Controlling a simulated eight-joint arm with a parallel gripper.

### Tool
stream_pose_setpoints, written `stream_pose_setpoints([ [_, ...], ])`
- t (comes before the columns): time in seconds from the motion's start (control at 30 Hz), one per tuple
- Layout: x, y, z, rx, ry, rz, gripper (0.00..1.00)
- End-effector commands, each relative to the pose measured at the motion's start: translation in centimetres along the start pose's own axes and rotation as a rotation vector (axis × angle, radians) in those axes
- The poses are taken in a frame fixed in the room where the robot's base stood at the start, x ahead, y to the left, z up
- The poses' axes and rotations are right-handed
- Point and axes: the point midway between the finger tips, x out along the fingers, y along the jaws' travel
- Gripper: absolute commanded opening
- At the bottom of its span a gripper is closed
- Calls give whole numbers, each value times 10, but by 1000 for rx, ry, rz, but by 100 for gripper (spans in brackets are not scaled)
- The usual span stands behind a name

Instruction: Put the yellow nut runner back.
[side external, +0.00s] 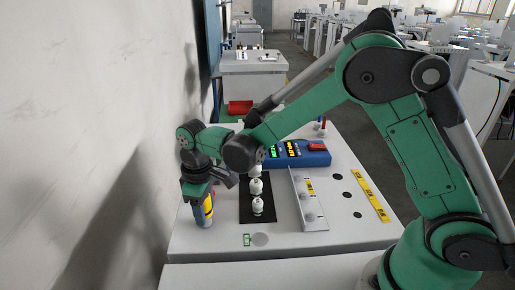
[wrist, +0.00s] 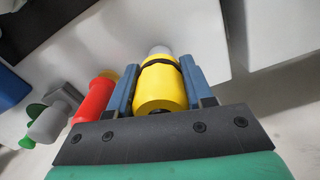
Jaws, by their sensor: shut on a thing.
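My gripper (side external: 202,207) is low over the left edge of the white bench, near the wall. Its two blue fingers are shut on the yellow nut runner. In the wrist view the yellow nut runner (wrist: 160,88) sits between the fingers, with a dark band and a grey end. In the side view only a strip of the yellow nut runner (side external: 208,204) shows, and the fingers hide most of it. I cannot tell whether its lower end touches the bench. A red tool (wrist: 95,100) and a grey-and-green tool (wrist: 52,120) are to its left in the wrist view.
A black mat with several white pieces (side external: 257,206) lies right of my gripper. A pale angled plate (side external: 308,202) stands further right. A blue unit with lit displays (side external: 300,154) is behind them. A yellow strip (side external: 370,200) lies at the right. The wall (side external: 90,130) is close on the left.

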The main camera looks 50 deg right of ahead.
Motion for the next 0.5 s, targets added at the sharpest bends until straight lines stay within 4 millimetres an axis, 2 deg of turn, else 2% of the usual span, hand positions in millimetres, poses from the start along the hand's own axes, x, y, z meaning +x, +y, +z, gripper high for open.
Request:
stream_pose_setpoints([
  [0.1,3,0,0,0,0,0,0],
  [0.13,3,0,0,0,0,0,51],
  [0.2,3,0,0,0,0,0,71],
  [0.23,3,0,0,0,0,0,77],
  [0.5,2,0,0,0,0,0,77],
])
